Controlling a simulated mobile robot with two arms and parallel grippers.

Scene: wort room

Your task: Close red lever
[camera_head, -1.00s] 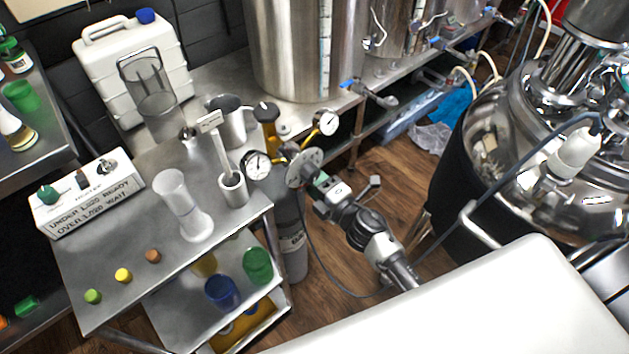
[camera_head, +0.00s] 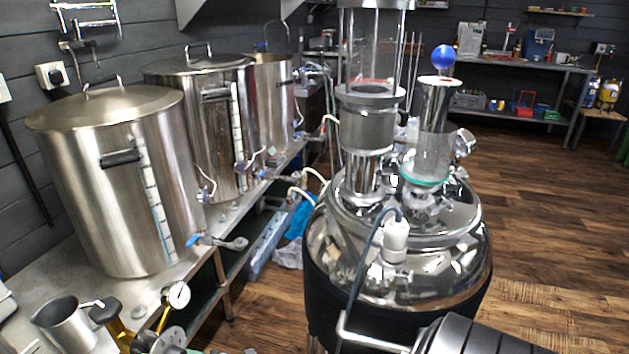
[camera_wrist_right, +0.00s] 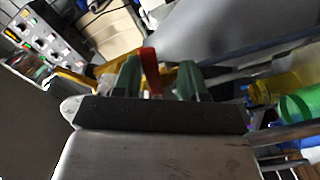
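A red lever (camera_wrist_right: 150,70) shows in the right wrist view, standing between the two green fingers of my right gripper (camera_wrist_right: 159,63). The fingers are apart, with a visible gap between the lever and the right-hand finger. The lever lies close to the left-hand finger; whether they touch I cannot tell. The lever's lower part is hidden behind the dark gripper body. No red lever can be made out in the head view. My left gripper is in neither current view.
In the head view, a pressure gauge (camera_head: 178,295) and a metal jug (camera_head: 66,325) are at lower left. Steel kettles (camera_head: 115,190) line the bench. A large steel vessel (camera_head: 395,260) stands in the middle. Wooden floor (camera_head: 540,210) is open at right.

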